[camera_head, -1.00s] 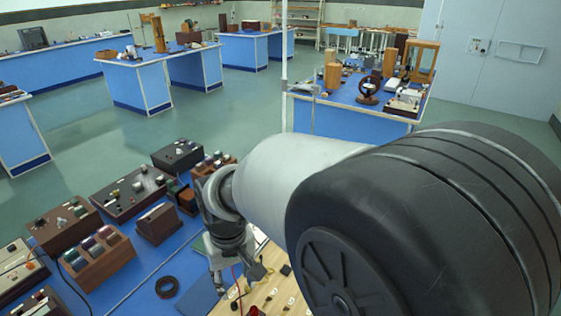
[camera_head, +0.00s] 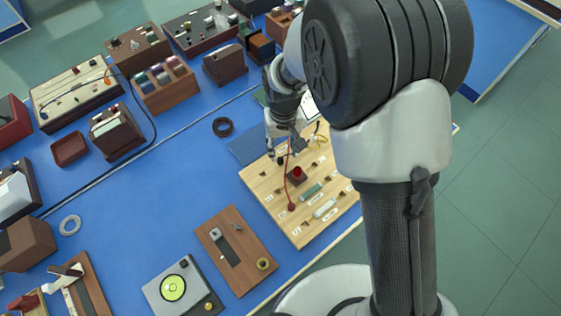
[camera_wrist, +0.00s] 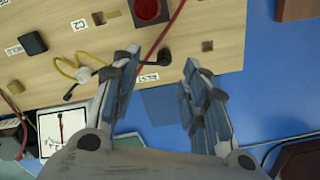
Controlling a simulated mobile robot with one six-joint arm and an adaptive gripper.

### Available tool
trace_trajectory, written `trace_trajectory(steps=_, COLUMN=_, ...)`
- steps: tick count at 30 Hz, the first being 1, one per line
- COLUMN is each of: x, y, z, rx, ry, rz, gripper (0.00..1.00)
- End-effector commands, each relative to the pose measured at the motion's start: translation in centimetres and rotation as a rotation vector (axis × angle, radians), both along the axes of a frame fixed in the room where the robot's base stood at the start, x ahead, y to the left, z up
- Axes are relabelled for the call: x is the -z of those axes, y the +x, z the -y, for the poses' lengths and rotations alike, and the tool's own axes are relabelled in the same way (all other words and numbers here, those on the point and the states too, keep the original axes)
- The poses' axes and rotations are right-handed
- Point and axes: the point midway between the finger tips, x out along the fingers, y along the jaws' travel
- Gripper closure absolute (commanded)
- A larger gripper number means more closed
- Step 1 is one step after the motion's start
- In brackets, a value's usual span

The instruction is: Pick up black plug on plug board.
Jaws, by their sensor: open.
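The wooden plug board (camera_head: 262,182) lies on the blue bench. In the wrist view its pale surface (camera_wrist: 225,25) fills the top. A black block-like plug (camera_wrist: 32,42) stands at the upper left of that view, left of my gripper. A smaller dark plug end shows beside the left finger, partly hidden, by a yellow cable (camera_wrist: 68,68). In the head view a small black piece (camera_head: 280,161) is on the board beneath my fingers. I cannot tell which is the task's plug. My gripper (camera_wrist: 162,57) is open and empty, over the board's edge; it also shows in the head view (camera_head: 285,153).
A red-topped part (camera_wrist: 147,10) and a red cable (camera_wrist: 165,35) are close to the fingers. Blue surface is clear left of the plug board.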

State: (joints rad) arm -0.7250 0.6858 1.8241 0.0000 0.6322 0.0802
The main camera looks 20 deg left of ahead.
Motion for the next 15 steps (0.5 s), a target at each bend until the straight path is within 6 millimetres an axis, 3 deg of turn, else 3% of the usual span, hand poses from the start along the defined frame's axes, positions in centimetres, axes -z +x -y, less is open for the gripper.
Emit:
trace_trajectory(steps=7, x=1.5, y=-0.1, z=-0.2, rx=-0.001, ry=0.0, rz=0.0, gripper=0.59)
trace_trajectory(steps=15, x=5.4, y=-0.4, z=-0.6, rx=0.001, ry=-0.001, rz=-0.002, gripper=0.59)
